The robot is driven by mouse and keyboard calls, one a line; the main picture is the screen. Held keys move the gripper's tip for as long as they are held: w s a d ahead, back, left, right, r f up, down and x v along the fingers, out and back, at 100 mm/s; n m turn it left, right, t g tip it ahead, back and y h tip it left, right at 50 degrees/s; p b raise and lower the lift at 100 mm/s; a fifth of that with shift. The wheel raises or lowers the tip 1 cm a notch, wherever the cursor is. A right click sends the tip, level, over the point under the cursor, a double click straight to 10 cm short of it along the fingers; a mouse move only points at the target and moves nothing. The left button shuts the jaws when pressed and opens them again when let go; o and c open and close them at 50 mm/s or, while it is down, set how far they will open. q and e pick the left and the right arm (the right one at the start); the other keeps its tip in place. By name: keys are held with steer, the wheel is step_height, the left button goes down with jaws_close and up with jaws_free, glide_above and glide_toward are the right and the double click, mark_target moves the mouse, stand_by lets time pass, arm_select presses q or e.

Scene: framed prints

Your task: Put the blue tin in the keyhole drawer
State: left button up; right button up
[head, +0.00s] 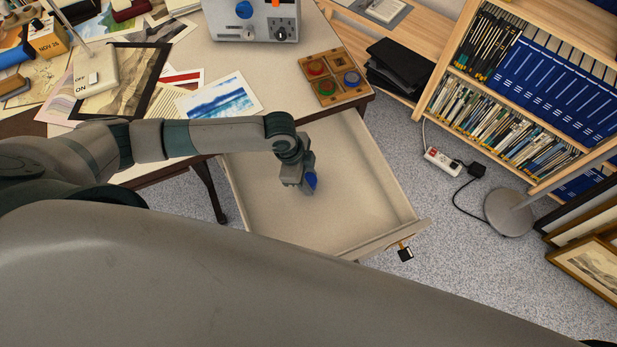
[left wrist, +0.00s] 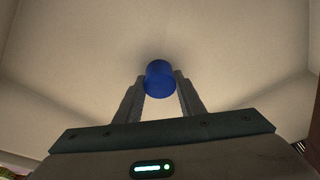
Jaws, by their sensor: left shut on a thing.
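The blue tin (head: 311,181) is between the fingers of my left gripper (head: 309,186). In the left wrist view the tin (left wrist: 160,79) shows as a small blue cylinder held at the fingertips of the gripper (left wrist: 160,88). The drawer (head: 370,225) is pulled out from the desk, pale inside and otherwise empty. A small dark tag with a brass-coloured part (head: 405,253) is at its front. The gripper and tin are over or inside the drawer. I cannot tell whether the tin touches the drawer floor. My right gripper is not in view.
The desk top (head: 215,62) is above the drawer, with a wooden compartment tray (head: 334,78) of coloured round pieces near its corner. Prints and papers lie at left. A bookshelf (head: 520,90), a lamp base (head: 510,213) and framed pictures (head: 590,270) stand at right.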

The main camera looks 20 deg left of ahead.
arm_select(q)
steer(key=shift+f, duration=0.15)
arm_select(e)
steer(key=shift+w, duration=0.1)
arm_select(q)
steer(key=o, duration=1)
steer(key=shift+o, duration=0.2)
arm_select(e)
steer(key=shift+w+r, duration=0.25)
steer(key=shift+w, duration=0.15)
arm_select(q)
steer(key=shift+v, duration=0.85)
steer(key=v, duration=1)
steer(key=shift+r, duration=0.4)
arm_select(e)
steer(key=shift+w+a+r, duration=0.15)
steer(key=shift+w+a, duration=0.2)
arm_select(q)
steer(key=shift+w, duration=0.1)
